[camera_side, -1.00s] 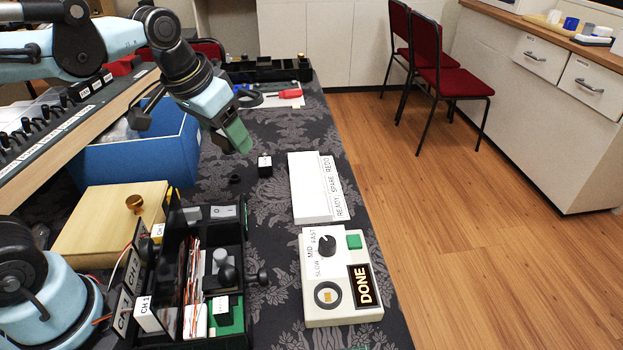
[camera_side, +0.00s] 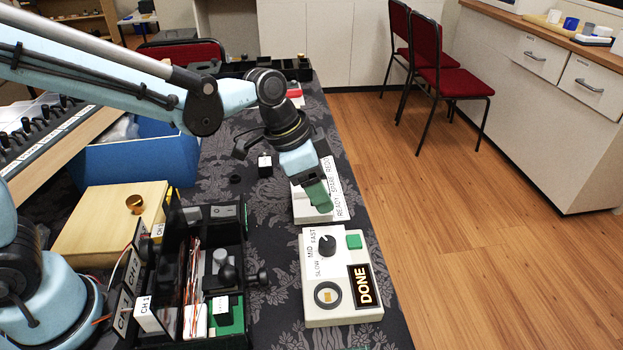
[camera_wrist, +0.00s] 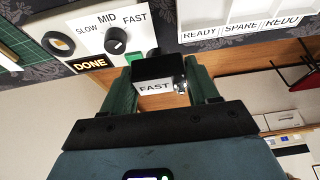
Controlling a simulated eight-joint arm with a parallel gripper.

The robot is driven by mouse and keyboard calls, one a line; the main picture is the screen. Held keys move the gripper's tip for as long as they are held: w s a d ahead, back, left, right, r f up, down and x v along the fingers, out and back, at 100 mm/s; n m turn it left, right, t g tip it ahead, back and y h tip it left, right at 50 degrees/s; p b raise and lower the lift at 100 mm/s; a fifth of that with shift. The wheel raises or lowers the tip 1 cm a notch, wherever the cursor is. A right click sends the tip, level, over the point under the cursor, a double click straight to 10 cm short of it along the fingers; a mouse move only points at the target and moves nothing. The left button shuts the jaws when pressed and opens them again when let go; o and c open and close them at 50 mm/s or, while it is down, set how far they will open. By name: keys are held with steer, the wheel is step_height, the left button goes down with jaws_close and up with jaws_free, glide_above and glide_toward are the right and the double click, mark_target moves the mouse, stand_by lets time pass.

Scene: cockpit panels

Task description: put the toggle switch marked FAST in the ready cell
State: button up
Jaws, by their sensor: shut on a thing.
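The toggle switch (camera_wrist: 153,70) is a black block with a white FAST label and a small metal lever. My gripper (camera_wrist: 160,88) is shut on it, with its green fingers at both sides. In the side view my gripper (camera_side: 318,200) hangs over the near part of the white tray (camera_side: 337,180), and the switch is hidden there. The tray's front edge (camera_wrist: 250,29) reads READY, SPARE and REDO in the wrist view. The ready cell (camera_wrist: 193,12) is the one above READY, at the tray's left in that view. My gripper partly covers it in the side view.
A cream control box (camera_side: 341,312) with a knob, green button and lit DONE sign stands close to the tray's READY end. A small black block (camera_side: 265,168) with a white top stands left of the tray. A black bin of parts (camera_side: 212,250) stands further left.

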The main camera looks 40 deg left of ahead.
glide_above(311, 210)
steer(key=f, duration=0.4)
steer(key=shift+w+a+f, duration=0.1)
steer(key=shift+w+f, duration=0.1)
steer(key=shift+f, duration=1.95)
steer(key=shift+s+f, duration=0.1)
steer(key=shift+f, duration=0.45)
steer(key=o, duration=1.1)
steer(key=shift+o, duration=0.4)
steer(key=shift+r, duration=0.6)
steer(key=v, duration=1.2)
steer(key=shift+s+a+r+n+t+y, duration=0.2)
steer(key=shift+s+a+n+t+y, duration=0.6)
steer(key=shift+s+n, duration=1)
steer(key=shift+s+a+r+n+t+y, duration=0.25)
steer(key=shift+s+a+n+t, duration=0.3)
steer(key=shift+s+a+n, duration=1.2)
steer(key=shift+s+a+r+n+t+y, duration=0.2)
steer(key=shift+s+a+n+t+y, duration=0.6)
steer(key=shift+s, duration=1.8)
